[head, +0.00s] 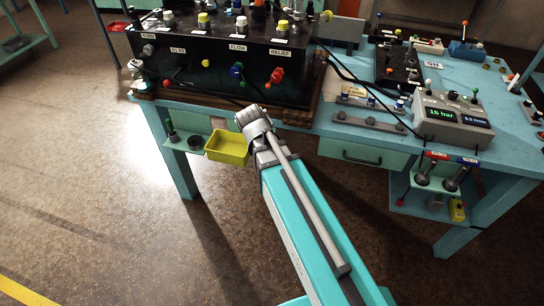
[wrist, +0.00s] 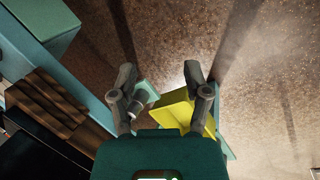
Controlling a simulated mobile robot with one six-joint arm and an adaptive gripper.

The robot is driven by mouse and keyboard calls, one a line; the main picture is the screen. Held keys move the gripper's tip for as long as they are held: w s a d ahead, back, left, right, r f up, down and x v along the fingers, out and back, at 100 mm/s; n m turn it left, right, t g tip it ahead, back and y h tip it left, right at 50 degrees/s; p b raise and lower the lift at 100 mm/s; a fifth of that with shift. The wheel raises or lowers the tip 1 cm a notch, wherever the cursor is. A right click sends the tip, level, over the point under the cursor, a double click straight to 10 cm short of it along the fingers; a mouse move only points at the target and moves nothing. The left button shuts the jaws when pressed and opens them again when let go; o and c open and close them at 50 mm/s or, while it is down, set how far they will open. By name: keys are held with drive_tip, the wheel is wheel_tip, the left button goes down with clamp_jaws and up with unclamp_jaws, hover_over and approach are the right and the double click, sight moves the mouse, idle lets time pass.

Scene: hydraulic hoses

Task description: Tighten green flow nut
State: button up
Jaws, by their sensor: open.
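A black valve block (head: 215,75) stands on a wooden board at the back of the bench. Its front carries labels, among them FLOW and RELIEF. Below the FLOW label is a small blue-and-green fitting (head: 237,71); it is too small to tell whether its nut is seated. My gripper (wrist: 158,78) is open and empty in the wrist view, pointing down beside the bench. The wrist view shows the yellow bin (wrist: 174,110) beyond and between the fingers, but not the fitting. In the head view my teal arm hides my fingers.
A grey gauge box (head: 452,120) reads 15 bar at the right. A black hose crosses the bench. The brown floor (head: 80,160) at left is clear.

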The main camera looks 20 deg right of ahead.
idle(0.4)
drive_tip(key=s+m+y, duration=0.2)
drive_tip(key=s+m, duration=0.1)
drive_tip(key=s+f+m+y, duration=0.1)
drive_tip(key=shift+s+a+m+y, duration=0.3)
drive_tip(key=shift+s+y, duration=0.05)
drive_tip(key=shift+y, duration=0.05)
drive_tip(key=shift+a, duration=0.1)
idle(0.4)
